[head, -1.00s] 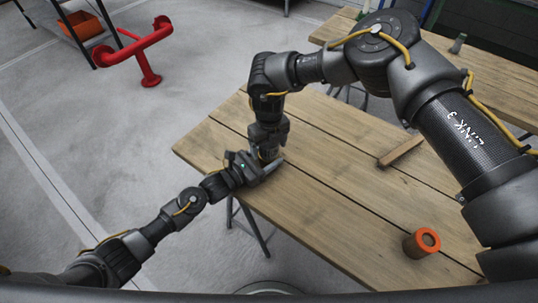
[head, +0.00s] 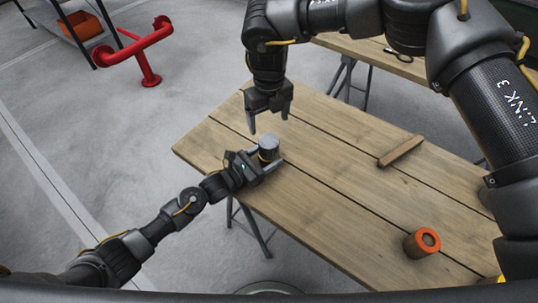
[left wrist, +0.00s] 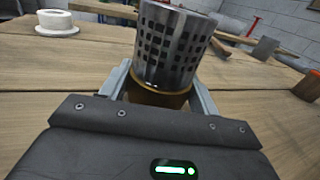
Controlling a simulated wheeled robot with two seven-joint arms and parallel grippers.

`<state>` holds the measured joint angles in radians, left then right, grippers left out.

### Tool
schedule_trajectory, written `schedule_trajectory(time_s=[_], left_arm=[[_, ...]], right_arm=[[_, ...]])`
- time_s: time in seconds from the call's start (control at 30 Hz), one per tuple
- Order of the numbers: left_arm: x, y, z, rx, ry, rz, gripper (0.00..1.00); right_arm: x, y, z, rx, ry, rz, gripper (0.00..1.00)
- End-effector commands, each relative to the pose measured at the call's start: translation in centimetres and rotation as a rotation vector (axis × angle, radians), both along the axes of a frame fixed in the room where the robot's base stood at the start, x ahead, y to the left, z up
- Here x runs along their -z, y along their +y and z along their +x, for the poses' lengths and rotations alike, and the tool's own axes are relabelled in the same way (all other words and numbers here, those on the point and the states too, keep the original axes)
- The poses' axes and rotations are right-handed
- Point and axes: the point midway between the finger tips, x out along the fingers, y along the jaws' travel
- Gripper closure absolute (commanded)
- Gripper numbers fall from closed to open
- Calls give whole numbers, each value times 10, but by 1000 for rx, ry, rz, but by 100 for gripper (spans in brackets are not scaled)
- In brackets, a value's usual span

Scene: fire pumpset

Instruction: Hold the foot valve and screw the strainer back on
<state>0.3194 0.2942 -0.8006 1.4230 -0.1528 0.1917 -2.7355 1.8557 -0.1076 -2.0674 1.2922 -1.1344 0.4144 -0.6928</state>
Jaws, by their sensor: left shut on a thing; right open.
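The strainer (left wrist: 172,45) is a grey metal cylinder with rows of square holes. It sits upright on top of the brass-coloured foot valve (left wrist: 158,96) in the left wrist view; whether its thread is fully seated cannot be told. In the head view the strainer (head: 268,143) shows as a small grey cylinder near the table's left end. My left gripper (head: 270,164) is shut around the foot valve, just below the strainer, low over the table. My right gripper (head: 269,122) is open and empty, pointing down above the strainer and apart from it.
The wooden table (head: 330,195) is mostly clear. An orange cylinder with a hole (head: 422,243) stands at its front right and a wooden bar (head: 401,151) lies at the right.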

Motion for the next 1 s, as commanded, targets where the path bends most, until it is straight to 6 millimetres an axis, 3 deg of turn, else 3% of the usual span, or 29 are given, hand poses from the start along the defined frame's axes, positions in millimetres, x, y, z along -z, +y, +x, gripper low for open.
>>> schedule_trajectory(time_s=[0.13, 0.17, 0.33, 0.67, 1.0], left_arm=[[-1, 0, 0, 0, -2, -2, 100], [-1, 0, 0, 0, -2, -2, 36], [-1, 0, 0, 0, -1, -2, 14], [0, 2, -2, 0, 0, 0, 13], [3, 46, -36, 2, 0, 1, 13]], right_arm=[[0, 0, 0, 0, 0, 0, 19], [0, 0, 0, 0, 0, 0, 19], [0, 0, 0, 0, 0, 0, 19], [2, 0, 0, 0, 0, 0, 19], [16, 0, 0, 0, 0, 0, 19]])
